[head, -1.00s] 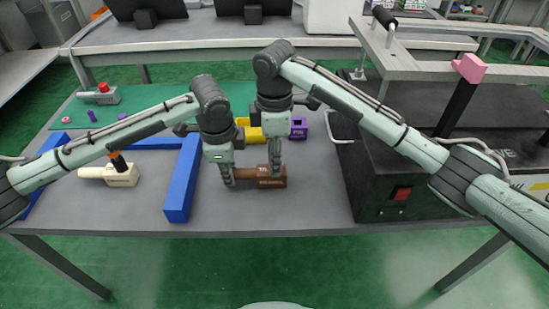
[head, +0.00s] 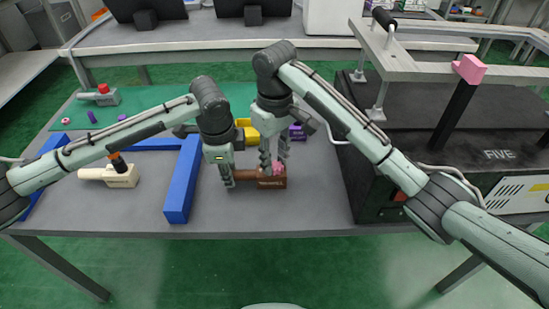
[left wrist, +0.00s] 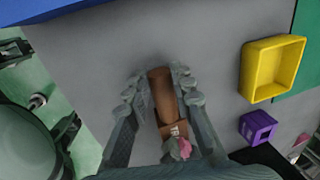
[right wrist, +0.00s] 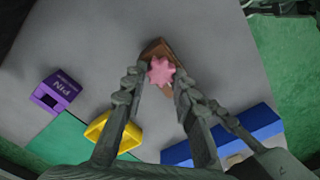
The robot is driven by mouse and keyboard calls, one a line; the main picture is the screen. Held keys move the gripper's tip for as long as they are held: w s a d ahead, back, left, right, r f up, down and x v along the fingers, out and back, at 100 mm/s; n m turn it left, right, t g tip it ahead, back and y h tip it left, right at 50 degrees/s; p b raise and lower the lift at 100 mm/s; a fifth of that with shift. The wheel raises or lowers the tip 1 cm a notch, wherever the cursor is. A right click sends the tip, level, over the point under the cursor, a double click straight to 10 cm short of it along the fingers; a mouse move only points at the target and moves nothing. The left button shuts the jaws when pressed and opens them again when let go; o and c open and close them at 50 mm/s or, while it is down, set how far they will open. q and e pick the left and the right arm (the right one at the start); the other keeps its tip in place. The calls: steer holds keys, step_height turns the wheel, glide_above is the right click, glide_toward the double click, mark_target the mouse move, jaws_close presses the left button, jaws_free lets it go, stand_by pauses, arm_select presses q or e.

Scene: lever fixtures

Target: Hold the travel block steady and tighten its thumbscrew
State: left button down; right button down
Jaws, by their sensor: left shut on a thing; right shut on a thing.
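The travel block (head: 272,183) is a brown block with a brown handle, lying on the grey table. It also shows in the left wrist view (left wrist: 173,130) and the right wrist view (right wrist: 154,48). Its thumbscrew (right wrist: 160,71) is a pink, star-shaped knob on top, partly hidden in the head view (head: 278,168). My left gripper (head: 229,183) is shut on the block's handle (left wrist: 160,85), a finger on each side. My right gripper (head: 273,164) is above the block, shut on the thumbscrew, with its fingertips on either side of the knob.
A yellow bin (left wrist: 272,68) and a purple box (left wrist: 257,127) stand behind the block. A dark machine (head: 375,180) bounds the right. The table's front edge is close.

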mark_target(276, 163)
steer(key=m, duration=0.5)
steer(key=shift+m, duration=0.3)
steer(key=m, duration=0.5)
steer(key=shift+d+m, duration=0.15)
steer(key=shift+m, duration=0.25)
steer(key=c, duration=1.2)
jaws_free()
step_height(276, 163, up, 12)
